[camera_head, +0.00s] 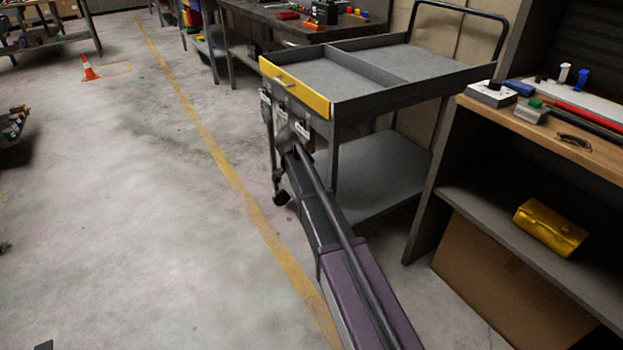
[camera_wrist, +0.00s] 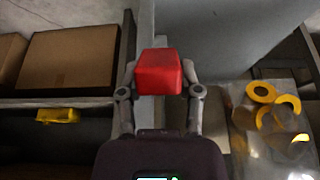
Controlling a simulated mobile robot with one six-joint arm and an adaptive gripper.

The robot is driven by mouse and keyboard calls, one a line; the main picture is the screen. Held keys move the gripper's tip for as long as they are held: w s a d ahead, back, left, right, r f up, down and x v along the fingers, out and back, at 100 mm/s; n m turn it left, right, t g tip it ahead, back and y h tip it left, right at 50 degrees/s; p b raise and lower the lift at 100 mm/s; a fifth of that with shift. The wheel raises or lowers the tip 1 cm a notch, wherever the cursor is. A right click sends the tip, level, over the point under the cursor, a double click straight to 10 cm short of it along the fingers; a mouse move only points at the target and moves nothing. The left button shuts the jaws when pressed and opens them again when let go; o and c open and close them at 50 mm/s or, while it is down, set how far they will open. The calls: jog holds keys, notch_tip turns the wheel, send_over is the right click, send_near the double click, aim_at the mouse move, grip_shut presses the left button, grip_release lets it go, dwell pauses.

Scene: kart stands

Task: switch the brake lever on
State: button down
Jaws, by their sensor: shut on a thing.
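The cart (camera_head: 385,115) stands at the centre right in the head view, with a yellow drawer front (camera_head: 295,86) on its near end. My gripper (camera_head: 292,140) is just below that front, close to small pale fittings there. In the wrist view, my gripper (camera_wrist: 160,85) is shut on a red block-shaped piece (camera_wrist: 159,66), one finger on each side. The red piece may be the brake lever's handle; its attachment is hidden. In the head view my arm hides the grip, and I cannot tell the lever's position.
A wooden-topped bench (camera_head: 590,150) stands close on the right, with a yellow toolbox (camera_head: 549,228) on its shelf and a cardboard box (camera_head: 510,285) below. A yellow floor line (camera_head: 235,180) runs left of the cart.

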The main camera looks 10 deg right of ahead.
jog(key=shift+w+a+r, duration=0.1)
jog(key=shift+w+a, duration=0.1)
jog(key=shift+w, duration=0.2)
jog(key=shift+c, duration=1.4)
grip_release()
jog(key=shift+s, duration=0.15)
jog(key=shift+s+d, duration=0.1)
jog(key=shift+s+r, duration=0.1)
jog(key=shift+r, duration=0.05)
